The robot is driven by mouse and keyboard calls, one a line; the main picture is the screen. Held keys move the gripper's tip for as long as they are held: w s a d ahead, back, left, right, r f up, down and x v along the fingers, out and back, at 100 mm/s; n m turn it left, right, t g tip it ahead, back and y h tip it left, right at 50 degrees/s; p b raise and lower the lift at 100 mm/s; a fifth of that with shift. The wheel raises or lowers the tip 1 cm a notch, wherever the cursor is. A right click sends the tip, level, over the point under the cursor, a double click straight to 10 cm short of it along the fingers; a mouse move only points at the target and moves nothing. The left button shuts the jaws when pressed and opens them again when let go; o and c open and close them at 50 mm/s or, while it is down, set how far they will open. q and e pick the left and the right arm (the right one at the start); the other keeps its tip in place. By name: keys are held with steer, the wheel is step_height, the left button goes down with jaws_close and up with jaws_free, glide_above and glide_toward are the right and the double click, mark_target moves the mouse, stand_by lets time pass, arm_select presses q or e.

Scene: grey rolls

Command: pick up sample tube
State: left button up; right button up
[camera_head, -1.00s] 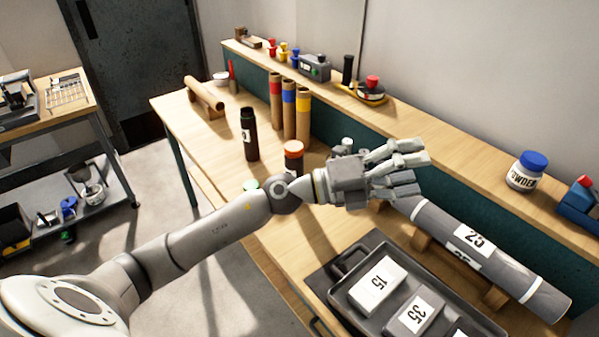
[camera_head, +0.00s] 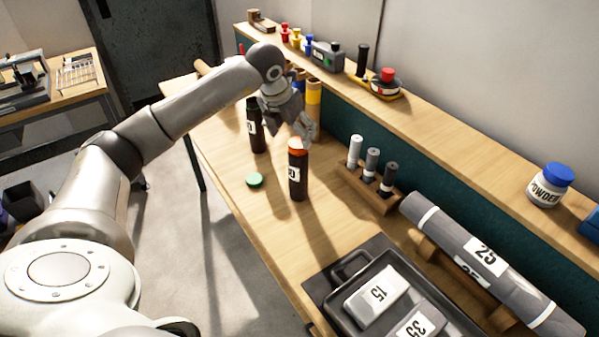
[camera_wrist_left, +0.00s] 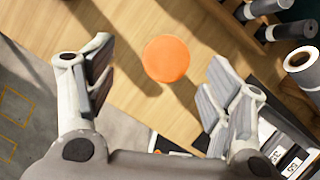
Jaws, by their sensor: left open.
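A dark tube with an orange cap and a white label (camera_head: 298,178) stands upright on the wooden bench. My left gripper (camera_head: 298,132) is open and empty, pointing down just above the orange cap. In the left wrist view, the orange cap (camera_wrist_left: 166,58) appears from above between the spread fingers of my left gripper (camera_wrist_left: 160,90), toward the far side of the gap. Several small tubes, white, grey and dark (camera_head: 372,163), stand upright in a wooden rack to the right. My right gripper is out of view.
Another dark tube (camera_head: 256,132) stands behind left, partly hidden by my gripper. Cardboard tubes (camera_head: 313,100) stand behind. A grey roll (camera_head: 470,250) and dark tray (camera_head: 352,268) lie at right. The bench between cap and tray is clear.

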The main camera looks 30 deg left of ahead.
mark_target(297, 142)
arm_select(q)
steer(key=x, duration=0.3)
steer(key=shift+f+p, duration=0.15)
steer(key=shift+p, duration=0.15)
steer(key=shift+w+d+f+p, duration=0.2)
steer(key=shift+f+p, duration=0.3)
steer(key=shift+f, duration=0.05)
steer(key=p+x, duration=0.1)
steer(key=x, duration=0.2)
steer(key=shift+w+d+f, duration=0.1)
steer(key=shift+d+f, duration=0.1)
steer(key=shift+f, duration=0.05)
steer(key=shift+w+f, duration=0.15)
steer(key=shift+f, duration=0.2)
steer(key=shift+c, duration=0.2)
steer(key=c, duration=1.4)
